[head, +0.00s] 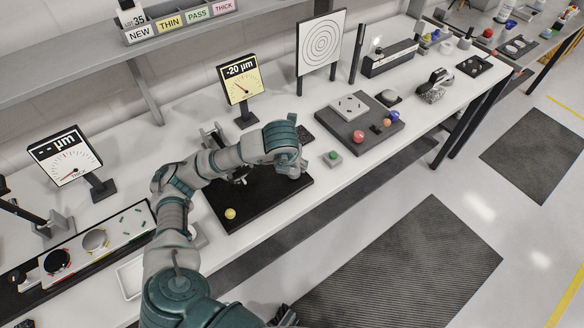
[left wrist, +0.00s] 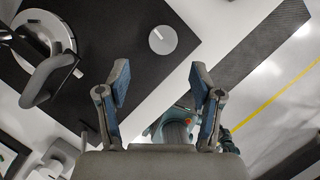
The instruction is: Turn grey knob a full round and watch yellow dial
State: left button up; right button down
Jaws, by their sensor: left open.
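The grey knob (left wrist: 163,40), round with a white mark, sits on a black board (left wrist: 125,20) in the left wrist view. In the head view my arm hides the knob. My left gripper (left wrist: 160,82) is open and empty, its two fingers apart, with the knob ahead between their lines and not touched. In the head view the left gripper (head: 292,160) is over the right part of the board. The yellow dial (head: 241,80) stands upright behind the board and reads -20 µm. My right gripper does not show.
A white dial (head: 62,158) stands left.

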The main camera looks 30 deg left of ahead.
pick_arm(q)
jog(key=v, duration=0.2)
jog(key=d+v, duration=0.1)
jog(key=v, duration=0.2)
jog(key=shift+f, duration=0.1)
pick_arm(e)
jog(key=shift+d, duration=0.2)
pick_arm(q)
jog(key=shift+a, duration=0.1)
notch_tip(320, 180, up, 6)
jog(key=m+g+h+p, duration=0.1)
jog(key=m+g+p, duration=0.3)
jog(key=m+p, duration=0.45)
send_over(294, 172)
jog(key=shift+m, duration=0.55)
jog(key=f, duration=1.7)
jog(key=shift+w+a+f, duration=0.25)
jog(key=shift+w, duration=0.15)
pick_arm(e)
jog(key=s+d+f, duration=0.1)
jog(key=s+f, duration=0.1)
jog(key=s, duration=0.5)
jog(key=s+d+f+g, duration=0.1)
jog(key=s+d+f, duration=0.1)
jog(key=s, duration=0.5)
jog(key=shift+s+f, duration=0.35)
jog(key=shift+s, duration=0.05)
